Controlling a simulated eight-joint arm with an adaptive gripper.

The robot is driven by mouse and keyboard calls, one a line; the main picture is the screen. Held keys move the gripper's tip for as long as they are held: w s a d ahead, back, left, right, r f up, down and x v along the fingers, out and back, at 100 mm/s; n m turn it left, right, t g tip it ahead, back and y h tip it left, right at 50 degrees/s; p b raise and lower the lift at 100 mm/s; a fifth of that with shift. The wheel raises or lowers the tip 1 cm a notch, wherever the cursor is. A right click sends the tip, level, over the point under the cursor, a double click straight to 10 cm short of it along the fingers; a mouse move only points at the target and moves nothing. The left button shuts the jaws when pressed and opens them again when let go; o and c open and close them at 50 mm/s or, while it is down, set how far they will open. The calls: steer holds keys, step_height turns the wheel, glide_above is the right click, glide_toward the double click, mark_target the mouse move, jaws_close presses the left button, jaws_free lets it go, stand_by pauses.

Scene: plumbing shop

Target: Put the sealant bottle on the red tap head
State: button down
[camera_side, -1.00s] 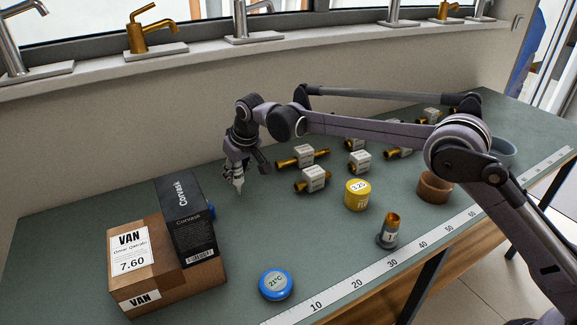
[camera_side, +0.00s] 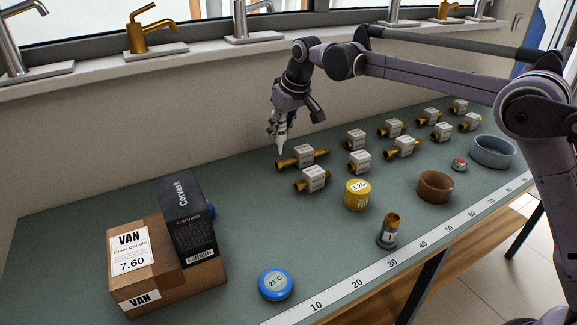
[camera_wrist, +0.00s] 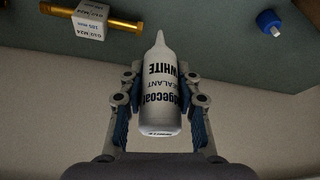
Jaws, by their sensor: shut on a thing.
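The sealant bottle (camera_wrist: 160,92) is white with dark lettering and a pointed nozzle. My gripper (camera_side: 282,122) is shut on it, with fingers on both sides in the wrist view. In the side view the bottle (camera_side: 280,142) hangs nozzle down, above the back of the bench near the wall. The red tap head (camera_side: 459,163) is a small red-topped piece on a pale base, far to the right on the bench. My gripper is well left of it and higher. The red tap head is not in the wrist view.
A yellow tin (camera_side: 357,194), brown ring (camera_side: 434,187), grey bowl (camera_side: 493,152) and brass fitting (camera_side: 389,230) are nearby. Boxes (camera_side: 143,262) and a blue round thing (camera_side: 275,284) lie left. A blue knob (camera_wrist: 268,21) shows.

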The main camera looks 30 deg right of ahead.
steer(key=s+d+r+m+h, duration=0.15)
steer(key=s+d, duration=0.25)
steer(key=d, duration=1.4)
steer(key=s+d+r+m, duration=0.1)
steer(key=s+d+m, duration=0.25)
steer(key=d, duration=1.35)
steer(key=s+d+m+h, duration=0.2)
steer(key=s+d+m, duration=0.3)
steer(key=s+d, duration=1.8)
glide_above(461, 160)
step_height(461, 160, down, 6)
steer(key=shift+a+f, duration=0.1)
steer(key=shift+f, duration=2)
steer(key=shift+f, duration=0.1)
steer(key=c, duration=1)
jaws_free()
steer(key=shift+o, duration=0.2)
